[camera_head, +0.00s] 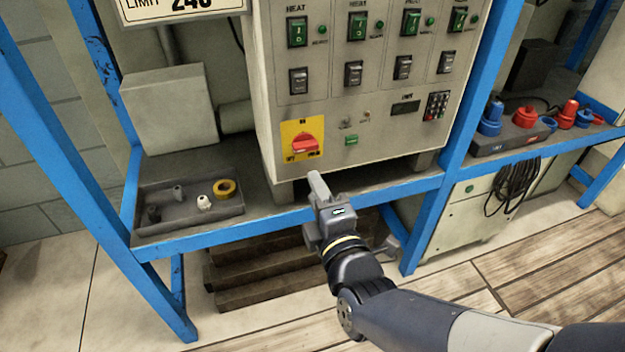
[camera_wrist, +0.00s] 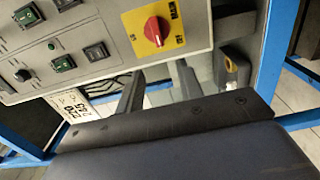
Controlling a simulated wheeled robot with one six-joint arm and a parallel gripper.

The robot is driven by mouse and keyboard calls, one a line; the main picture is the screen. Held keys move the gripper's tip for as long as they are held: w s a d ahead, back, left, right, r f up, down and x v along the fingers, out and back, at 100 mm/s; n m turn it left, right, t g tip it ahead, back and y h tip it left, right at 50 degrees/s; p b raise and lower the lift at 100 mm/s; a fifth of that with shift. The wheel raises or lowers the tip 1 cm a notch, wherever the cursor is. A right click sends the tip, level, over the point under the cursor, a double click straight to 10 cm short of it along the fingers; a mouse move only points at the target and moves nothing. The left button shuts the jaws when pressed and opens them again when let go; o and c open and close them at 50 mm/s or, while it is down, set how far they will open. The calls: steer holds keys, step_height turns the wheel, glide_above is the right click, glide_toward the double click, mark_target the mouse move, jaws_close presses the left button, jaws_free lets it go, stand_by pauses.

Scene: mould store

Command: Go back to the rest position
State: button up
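My gripper (camera_head: 317,178) is in front of the lower edge of the grey control cabinet (camera_head: 375,125), just below and right of the red rotary switch (camera_head: 305,145) on its yellow plate. It looks apart from the switch. In the wrist view the two fingers of my gripper (camera_wrist: 158,70) stand apart with nothing seen between them. The red switch (camera_wrist: 155,31) shows beyond the fingertips there, its handle turned off the plate's edges. In the head view one finger largely hides the other.
The cabinet stands on a blue-framed rack (camera_head: 260,226). A grey tray (camera_head: 225,214) with small parts and a yellow ring lies on the shelf at left. At right are red and blue connectors (camera_head: 525,118) and a coiled black cable (camera_head: 517,178). Floor shows at lower right.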

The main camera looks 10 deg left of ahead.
mark_target(297, 151)
stand_by(0.3)
steer(key=b+x, duration=0.2)
steer(key=x, duration=0.9)
steer(key=shift+d, duration=0.1)
steer(key=shift+s+d, duration=0.1)
steer(key=shift+s, duration=0.05)
